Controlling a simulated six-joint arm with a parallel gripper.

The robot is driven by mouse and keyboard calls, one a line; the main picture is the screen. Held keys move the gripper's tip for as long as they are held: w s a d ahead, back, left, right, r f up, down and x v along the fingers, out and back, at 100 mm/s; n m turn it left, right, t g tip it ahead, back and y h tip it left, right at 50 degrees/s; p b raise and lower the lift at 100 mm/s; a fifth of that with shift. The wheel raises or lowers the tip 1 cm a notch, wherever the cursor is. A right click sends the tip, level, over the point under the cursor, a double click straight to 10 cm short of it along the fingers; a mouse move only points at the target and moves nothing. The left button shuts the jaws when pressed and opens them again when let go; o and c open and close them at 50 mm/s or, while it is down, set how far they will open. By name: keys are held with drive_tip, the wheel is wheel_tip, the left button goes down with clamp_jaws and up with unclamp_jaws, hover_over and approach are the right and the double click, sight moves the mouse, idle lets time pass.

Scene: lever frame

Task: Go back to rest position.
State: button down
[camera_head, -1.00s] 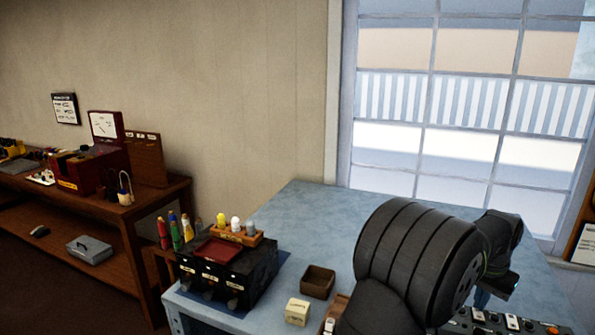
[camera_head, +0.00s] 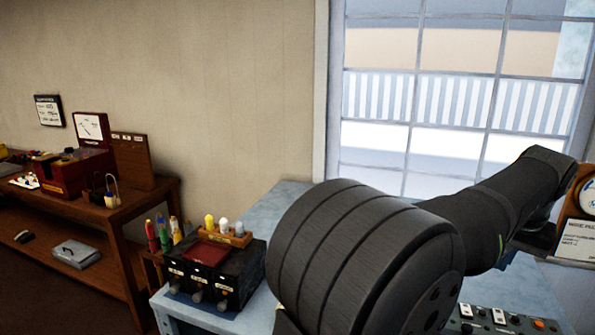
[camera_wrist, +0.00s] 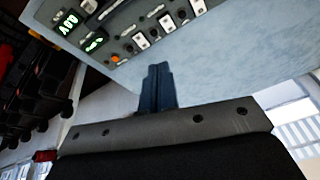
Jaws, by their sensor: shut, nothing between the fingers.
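My gripper (camera_wrist: 158,72) shows in the wrist view as two dark blue fingers side by side, closed together with nothing between them. It is over the light blue table (camera_wrist: 225,60), apart from the control panel (camera_wrist: 140,30) at the upper left. In the head view my dark arm covers much of the middle and right of the table, and the gripper's fingertips cannot be made out there.
The control panel (camera_head: 505,325) is at the lower right, and a window (camera_head: 450,100) is behind. A wooden side bench (camera_head: 100,205) stands at the left.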

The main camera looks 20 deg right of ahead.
drive_tip(key=s+a+r+n+t+h, duration=0.1)
drive_tip(key=s+a+r+n+t, duration=0.1)
drive_tip(key=s+a+r, duration=0.4)
wheel_tip(320, 180, up, 3)
drive_tip(key=shift+a+n+h, duration=0.3)
drive_tip(key=shift+a+n, duration=0.4)
drive_tip(key=shift+a, duration=0.1)
drive_tip(key=c, duration=1)
unclamp_jaws()
drive_tip(key=shift+w, duration=0.1)
drive_tip(key=o, duration=1)
drive_tip(key=shift+g+y, duration=0.5)
drive_tip(key=shift+y, duration=0.4)
drive_tip(key=w+f, duration=0.1)
drive_tip(key=w+a, duration=0.1)
drive_tip(key=w, duration=0.1)
drive_tip(key=w+a+f, duration=0.1)
drive_tip(key=shift+w+f, duration=0.35)
drive_tip(key=shift+w, duration=0.05)
drive_tip(key=w+a+f+g+y, duration=0.25)
drive_tip(key=w+a+f, duration=0.2)
drive_tip(key=w, duration=0.35)
wheel_tip(320, 180, down, 10)
drive_tip(key=shift+a+g, duration=0.35)
drive_tip(key=shift+a, duration=0.1)
drive_tip(key=shift+r, duration=0.1)
wheel_tip(320, 180, up, 10)
